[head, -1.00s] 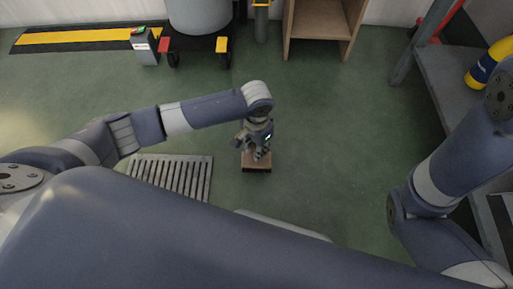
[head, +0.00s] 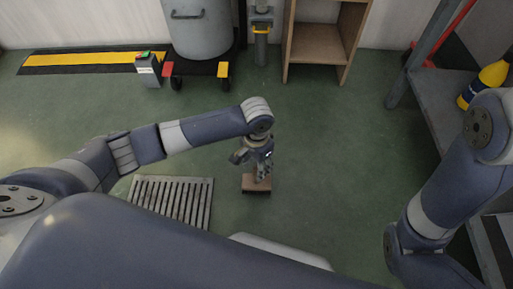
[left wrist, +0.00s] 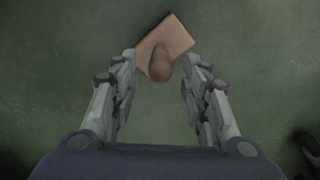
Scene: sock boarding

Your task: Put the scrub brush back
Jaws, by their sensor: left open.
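The scrub brush (head: 257,186), a brown wooden block, lies on the green floor in the head view. In the left wrist view the brush (left wrist: 177,38) shows a rounded knob on its top, pointing between my fingers. My left gripper (head: 256,162) points down over the brush. In the left wrist view the left gripper (left wrist: 162,76) is open, with a finger on each side of the knob and nothing visibly clamped. I cannot tell whether the fingers touch it. My right gripper is out of view; only part of that arm shows.
A slatted floor grate (head: 172,200) lies left of the brush. A grey bin (head: 200,30) on a wheeled base and an open wooden cabinet (head: 318,55) stand at the back. A metal bench (head: 440,95) with a yellow-blue bottle (head: 484,83) is at the right. The middle floor is clear.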

